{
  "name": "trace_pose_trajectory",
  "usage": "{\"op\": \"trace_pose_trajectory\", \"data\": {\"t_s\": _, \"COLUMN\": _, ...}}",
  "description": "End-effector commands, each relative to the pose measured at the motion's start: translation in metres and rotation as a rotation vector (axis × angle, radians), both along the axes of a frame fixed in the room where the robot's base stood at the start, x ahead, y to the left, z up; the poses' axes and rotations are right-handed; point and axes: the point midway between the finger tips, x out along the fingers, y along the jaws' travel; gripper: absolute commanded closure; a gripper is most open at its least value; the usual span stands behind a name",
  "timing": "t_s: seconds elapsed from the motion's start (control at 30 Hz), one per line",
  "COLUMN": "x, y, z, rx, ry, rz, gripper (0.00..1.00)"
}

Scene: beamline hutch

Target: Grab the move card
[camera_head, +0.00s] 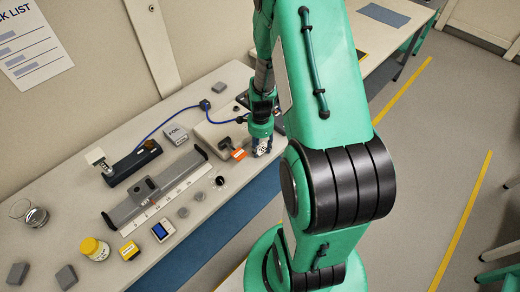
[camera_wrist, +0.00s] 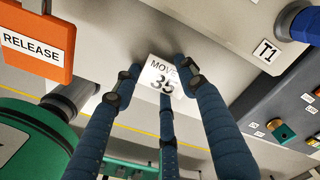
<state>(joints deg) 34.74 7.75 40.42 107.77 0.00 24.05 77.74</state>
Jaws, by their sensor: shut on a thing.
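The move card (camera_wrist: 161,77) is a small white card printed "MOVE 35". It shows in the wrist view between the blue fingers of my gripper (camera_wrist: 160,84), which are closed on it. In the head view the card (camera_head: 262,150) is a small white patch at the tip of my gripper (camera_head: 261,143), by the front edge of the bench. Its lower part is hidden behind a finger in the wrist view.
An orange tag reading "RELEASE" (camera_wrist: 32,42) hangs close by; it also shows in the head view (camera_head: 239,154). A grey box labelled T1 (camera_wrist: 266,50) is beside the fingers. A rail with a scale (camera_head: 160,190), a yellow-capped jar (camera_head: 94,248) and several small blocks stand on the bench (camera_head: 75,200).

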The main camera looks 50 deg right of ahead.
Motion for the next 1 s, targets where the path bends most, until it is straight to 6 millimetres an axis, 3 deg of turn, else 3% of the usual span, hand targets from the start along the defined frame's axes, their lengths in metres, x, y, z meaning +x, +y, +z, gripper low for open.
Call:
{"op": "trace_pose_trajectory", "data": {"t_s": 0.27, "x": 0.0, "y": 0.0, "z": 0.005, "rx": 0.0, "ry": -0.001, "rz": 0.0, "gripper": 0.76}}
{"op": "trace_pose_trajectory", "data": {"t_s": 0.57, "x": 0.001, "y": 0.0, "z": 0.04, "rx": -0.002, "ry": -0.001, "rz": 0.0, "gripper": 0.76}}
{"op": "trace_pose_trajectory", "data": {"t_s": 1.0, "x": -0.078, "y": 0.05, "z": 0.045, "rx": 0.0, "ry": 0.0, "rz": 0.0, "gripper": 0.76}}
